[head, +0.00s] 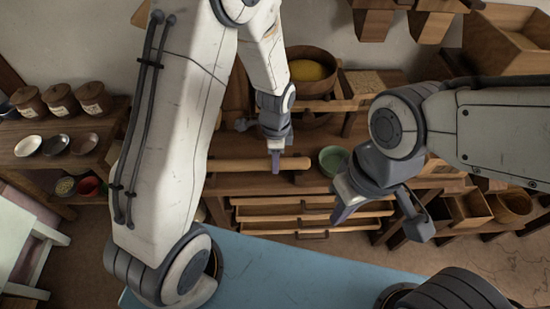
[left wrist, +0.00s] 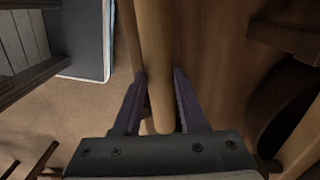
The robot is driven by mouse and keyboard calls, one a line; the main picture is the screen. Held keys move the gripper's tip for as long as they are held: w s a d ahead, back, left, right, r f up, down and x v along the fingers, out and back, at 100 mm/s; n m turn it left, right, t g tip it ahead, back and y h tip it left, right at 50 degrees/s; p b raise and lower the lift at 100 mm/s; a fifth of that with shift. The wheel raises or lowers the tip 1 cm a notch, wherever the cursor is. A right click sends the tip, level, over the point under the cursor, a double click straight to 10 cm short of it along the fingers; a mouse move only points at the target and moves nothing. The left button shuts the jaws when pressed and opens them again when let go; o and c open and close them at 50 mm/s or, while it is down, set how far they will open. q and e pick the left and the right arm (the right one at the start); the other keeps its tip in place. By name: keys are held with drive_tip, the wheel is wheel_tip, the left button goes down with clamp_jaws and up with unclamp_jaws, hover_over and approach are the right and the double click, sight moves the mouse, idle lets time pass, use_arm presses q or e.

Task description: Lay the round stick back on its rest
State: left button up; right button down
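The round stick (head: 235,165) is a pale wooden rod lying level, left to right, over the front of the wooden bench in the head view. My left gripper (head: 275,168) comes down on it right of its middle. In the left wrist view the stick (left wrist: 155,50) runs between both fingers (left wrist: 159,82), which lie close against its sides; one end shows near the palm. Its rest is not clearly told apart; whether the stick touches a support below cannot be told. My right gripper (head: 380,218) has its fingers apart and empty, in front of the bench's right part.
A green bowl (head: 333,158) stands just right of the stick. Three slightly open drawers (head: 310,215) lie below the bench top. A wooden bowl of yellow meal (head: 312,70) is behind. Lidded jars (head: 60,99) stand at left. A blue surface (head: 290,270) lies in front.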

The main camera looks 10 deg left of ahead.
use_arm(q)
drive_tip(key=o, duration=0.5)
drive_tip(key=shift+c, duration=0.2)
drive_tip(key=shift+r, duration=0.1)
wheel_tip(320, 180, up, 10)
drive_tip(key=p, duration=0.1)
drive_tip(key=shift+r, duration=0.2)
drive_tip(key=s+d+r+n+p, duration=0.2)
drive_tip(key=s+r, duration=0.4)
drive_tip(key=s, duration=0.4)
drive_tip(key=s+d+r+n+h+p, duration=0.1)
drive_tip(key=s+d+r+n+p, duration=0.2)
drive_tip(key=s, duration=0.6)
wheel_tip(320, 180, up, 3)
drive_tip(key=d+n, duration=0.1)
drive_tip(key=n, duration=0.1)
drive_tip(key=shift+s+d+r+n, duration=0.2)
drive_tip(key=shift+s+d+n, duration=0.1)
drive_tip(key=shift+s+d, duration=0.1)
